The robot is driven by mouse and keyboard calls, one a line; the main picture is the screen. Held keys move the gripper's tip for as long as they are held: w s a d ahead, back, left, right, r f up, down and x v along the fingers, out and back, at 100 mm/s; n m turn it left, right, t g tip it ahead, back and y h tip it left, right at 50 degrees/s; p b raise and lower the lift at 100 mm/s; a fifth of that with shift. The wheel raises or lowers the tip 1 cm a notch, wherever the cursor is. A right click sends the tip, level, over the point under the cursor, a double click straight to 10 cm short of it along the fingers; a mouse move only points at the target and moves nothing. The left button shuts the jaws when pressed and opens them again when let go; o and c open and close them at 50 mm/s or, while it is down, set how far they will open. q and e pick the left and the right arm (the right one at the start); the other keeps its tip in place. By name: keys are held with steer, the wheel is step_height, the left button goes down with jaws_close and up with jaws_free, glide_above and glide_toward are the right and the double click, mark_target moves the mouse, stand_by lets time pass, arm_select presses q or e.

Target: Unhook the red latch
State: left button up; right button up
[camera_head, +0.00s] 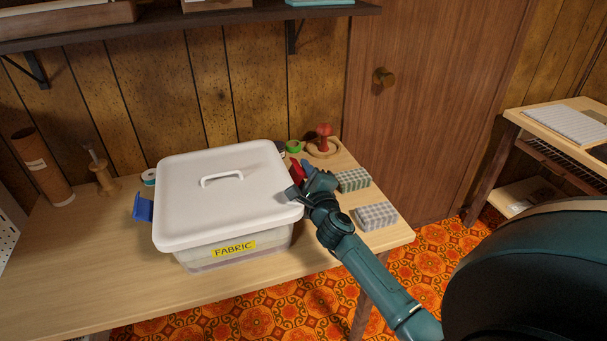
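The white lidded box (222,190) with a yellow FABRIC label stands on the wooden table. The red latch (298,172) is on the box's right side, partly hidden by my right gripper. A blue latch (143,208) sticks out from the box's left side. My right gripper (299,181) is at the box's right edge, close to the red latch, with its fingers spread apart. I cannot tell whether it touches the latch. My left gripper is not in view.
Folded checked cloths (376,216) lie right of my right gripper. A red pincushion (324,138) and a green tape roll (294,147) stand behind it. A spool (101,172) and a cardboard tube (43,168) are at the back left. The table's front left (80,280) is clear.

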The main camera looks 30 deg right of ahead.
jaws_close()
stand_by(0.3)
steer(key=shift+d+f+m+p, duration=0.15)
steer(key=shift+f+m+p, duration=0.15)
steer(key=shift+m, duration=0.5)
steer(key=shift+s+d+f+m, duration=0.1)
steer(key=shift+f+m, duration=0.15)
steer(key=shift+m, duration=0.45)
steer(key=shift+d+f+m, duration=0.1)
steer(key=shift+f+m, duration=0.1)
steer(key=shift+m, duration=0.5)
jaws_free()
